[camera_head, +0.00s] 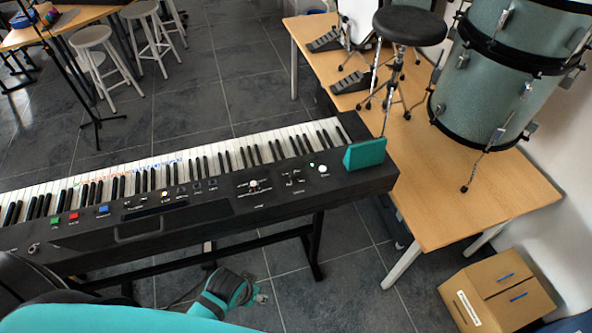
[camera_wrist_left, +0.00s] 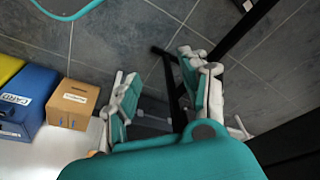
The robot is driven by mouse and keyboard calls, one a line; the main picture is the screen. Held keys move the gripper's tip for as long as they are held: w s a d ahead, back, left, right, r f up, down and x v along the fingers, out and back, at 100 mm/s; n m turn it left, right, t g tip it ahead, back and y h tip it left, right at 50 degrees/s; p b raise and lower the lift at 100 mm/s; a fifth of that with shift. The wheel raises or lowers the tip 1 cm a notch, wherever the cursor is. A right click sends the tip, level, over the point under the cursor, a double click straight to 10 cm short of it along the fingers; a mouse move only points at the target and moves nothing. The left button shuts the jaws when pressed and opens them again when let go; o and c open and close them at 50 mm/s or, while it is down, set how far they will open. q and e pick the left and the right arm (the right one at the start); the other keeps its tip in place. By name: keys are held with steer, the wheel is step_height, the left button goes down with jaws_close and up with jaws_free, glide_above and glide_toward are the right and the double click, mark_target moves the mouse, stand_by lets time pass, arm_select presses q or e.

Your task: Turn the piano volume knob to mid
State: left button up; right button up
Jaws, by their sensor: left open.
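The black digital piano (camera_head: 225,207) runs from the left edge to the centre of the head view. Its panel has a pale knob (camera_head: 253,184) near the middle and another pale round knob (camera_head: 323,168) at the right, beside a green light. The labels are too small to read, so I cannot tell which is the volume knob. My left gripper (camera_head: 260,297) is low in front of the piano, apart from the panel. In the left wrist view its two teal-and-grey fingers (camera_wrist_left: 165,100) are spread with nothing between them. My right gripper is not in view.
A teal wedge (camera_head: 365,154) stands on the piano's right end. The black piano stand (camera_head: 316,245) is close to my left gripper. A wooden table (camera_head: 470,190) with drums is at right. A cardboard box (camera_head: 497,291) sits below it, and a blue case (camera_wrist_left: 28,100) shows in the wrist view.

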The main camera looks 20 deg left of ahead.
arm_select(q)
steer(key=w+d+r+n+g+h+p, duration=0.1)
steer(key=w+d+r+h, duration=0.1)
steer(key=w+d+r, duration=0.65)
steer(key=w+d+r+n+h, duration=0.15)
steer(key=w+d+r, duration=0.35)
steer(key=r, duration=0.7)
steer(key=n+g+y, duration=0.2)
steer(key=n+y, duration=0.2)
steer(key=n, duration=0.7)
glide_toward(293, 173)
step_height(293, 173, down, 9)
steer(key=p, duration=0.2)
steer(key=shift+s+p, duration=0.15)
steer(key=shift+p, duration=0.2)
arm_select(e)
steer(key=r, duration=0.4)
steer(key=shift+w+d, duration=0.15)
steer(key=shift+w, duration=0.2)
arm_select(q)
steer(key=shift+c, duration=0.4)
steer(key=shift+m, duration=0.25)
jaws_close()
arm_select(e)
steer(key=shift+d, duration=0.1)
